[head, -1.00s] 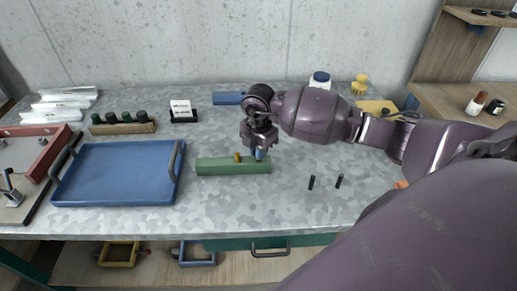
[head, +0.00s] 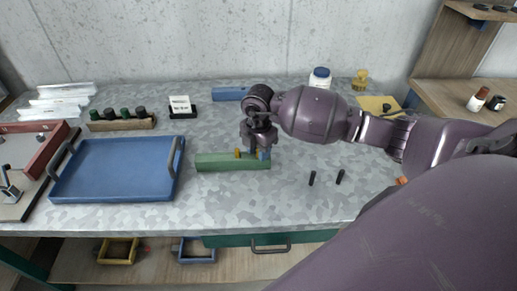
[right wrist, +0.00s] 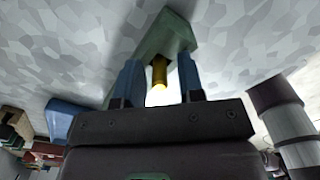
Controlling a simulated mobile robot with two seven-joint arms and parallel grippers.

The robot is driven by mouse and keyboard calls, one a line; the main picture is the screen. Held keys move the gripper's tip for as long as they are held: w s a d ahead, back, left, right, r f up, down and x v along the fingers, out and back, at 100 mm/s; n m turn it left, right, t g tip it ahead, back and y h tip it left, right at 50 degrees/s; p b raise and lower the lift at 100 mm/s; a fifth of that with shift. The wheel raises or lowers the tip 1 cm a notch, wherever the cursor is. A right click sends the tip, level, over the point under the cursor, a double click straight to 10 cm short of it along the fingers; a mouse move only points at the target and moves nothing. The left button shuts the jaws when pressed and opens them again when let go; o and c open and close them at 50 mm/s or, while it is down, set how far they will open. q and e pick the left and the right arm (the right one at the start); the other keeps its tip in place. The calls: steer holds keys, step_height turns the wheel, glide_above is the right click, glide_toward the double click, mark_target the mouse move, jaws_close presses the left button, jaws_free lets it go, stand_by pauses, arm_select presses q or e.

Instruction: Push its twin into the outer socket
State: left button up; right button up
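The green block (head: 222,163) lies on the grey patterned table. A brass peg (head: 238,154) stands in its top, left of my right gripper. My right gripper (head: 258,154) points down at the block's right end, with its blue fingertips apart. In the right wrist view, a brass peg (right wrist: 159,74) shows between the two blue fingers (right wrist: 158,82), with a gap on each side. The green block (right wrist: 166,36) is beyond it, partly hidden by a finger. How deep this peg sits cannot be told. My left gripper is not in view.
Two small black pegs (head: 312,178) (head: 340,177) stand on the table to the right of the block. A blue tray (head: 118,197) is at the left. A wooden rack (head: 125,125) and a blue block (head: 228,94) are farther back. The front middle of the table is clear.

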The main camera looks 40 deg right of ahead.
steer(key=shift+o, duration=0.5)
steer(key=shift+r, duration=0.3)
step_height(320, 180, up, 9)
steer(key=shift+r, duration=0.6)
